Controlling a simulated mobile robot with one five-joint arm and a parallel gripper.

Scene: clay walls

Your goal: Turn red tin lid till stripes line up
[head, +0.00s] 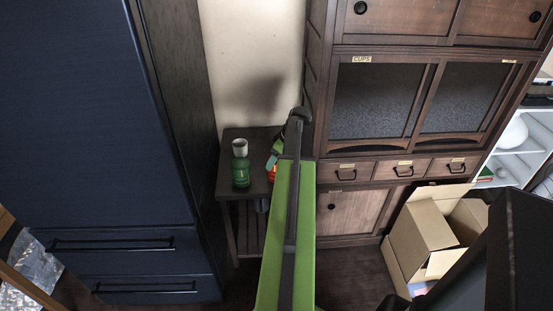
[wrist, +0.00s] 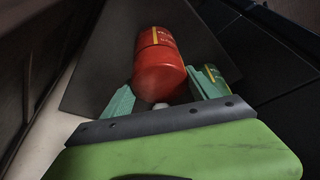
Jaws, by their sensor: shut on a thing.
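The red tin (wrist: 161,66) stands on a dark table top in the wrist view, with yellow marks and lettering on its far part. Its rounded near end lies between the teal fingers of my gripper (wrist: 165,88), which is shut on it. In the head view a small part of the red tin (head: 270,169) shows at the left edge of my green arm. The arm hides most of the tin and of my gripper (head: 277,147).
A navy cabinet (head: 100,120) stands on the left, a wooden cupboard (head: 340,170) on the right. An open cardboard box (head: 420,235) sits on the floor.

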